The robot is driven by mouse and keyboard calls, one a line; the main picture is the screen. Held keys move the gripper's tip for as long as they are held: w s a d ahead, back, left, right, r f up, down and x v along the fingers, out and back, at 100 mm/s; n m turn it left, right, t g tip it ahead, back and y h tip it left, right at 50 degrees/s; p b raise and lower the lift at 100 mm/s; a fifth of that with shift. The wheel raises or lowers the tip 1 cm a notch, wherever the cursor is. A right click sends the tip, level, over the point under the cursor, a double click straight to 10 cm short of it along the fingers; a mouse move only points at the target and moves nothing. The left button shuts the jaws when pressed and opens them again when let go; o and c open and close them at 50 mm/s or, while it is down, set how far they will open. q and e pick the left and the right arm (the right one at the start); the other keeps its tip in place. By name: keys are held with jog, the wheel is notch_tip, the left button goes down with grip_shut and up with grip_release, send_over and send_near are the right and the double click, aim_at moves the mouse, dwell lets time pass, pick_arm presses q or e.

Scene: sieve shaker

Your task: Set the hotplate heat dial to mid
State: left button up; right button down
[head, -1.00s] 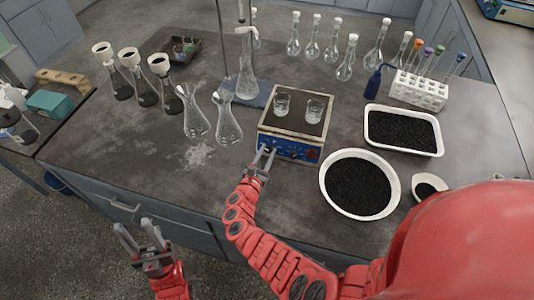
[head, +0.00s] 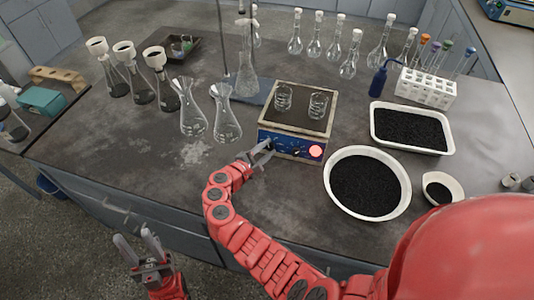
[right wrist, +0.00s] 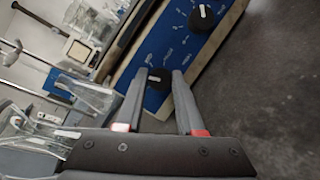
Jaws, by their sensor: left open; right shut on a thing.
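The hotplate (head: 296,125) has a blue front panel (right wrist: 165,35) with black knobs and a round red light (head: 316,152), which glows. My right gripper (head: 264,147) is at the left end of the panel. In the right wrist view its fingertips are on either side of a black knob (right wrist: 158,79), shut on it. Another black knob (right wrist: 203,15) with a white pointer mark sits further along the panel. The lettering is too small to read, and the gripped knob's pointer is not clear. My left gripper (head: 140,245) is open and empty in front of the bench.
Two glass beakers (head: 318,105) stand on the hotplate top. Empty conical flasks (head: 227,118) stand to its left. A white bowl of black grains (head: 330,200) is close on the right, with a white tray (head: 449,148) behind. The bench in front of the hotplate is clear.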

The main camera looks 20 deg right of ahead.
jog(key=m+b, duration=0.2)
jog(key=m+g+y+b, duration=0.1)
jog(key=m+b, duration=0.1)
jog(key=m, duration=0.1)
jog(key=shift+f+m+g, duration=0.15)
jog(key=shift+m+g, duration=0.15)
jog(key=shift+r+m+g+y+b, duration=0.2)
jog(key=shift+m+g+y+b, duration=0.35)
jog(key=shift+m+b, duration=0.8)
jog(key=shift+m, duration=0.25)
jog(key=c, duration=0.5)
grip_release()
jog(key=shift+r, duration=0.1)
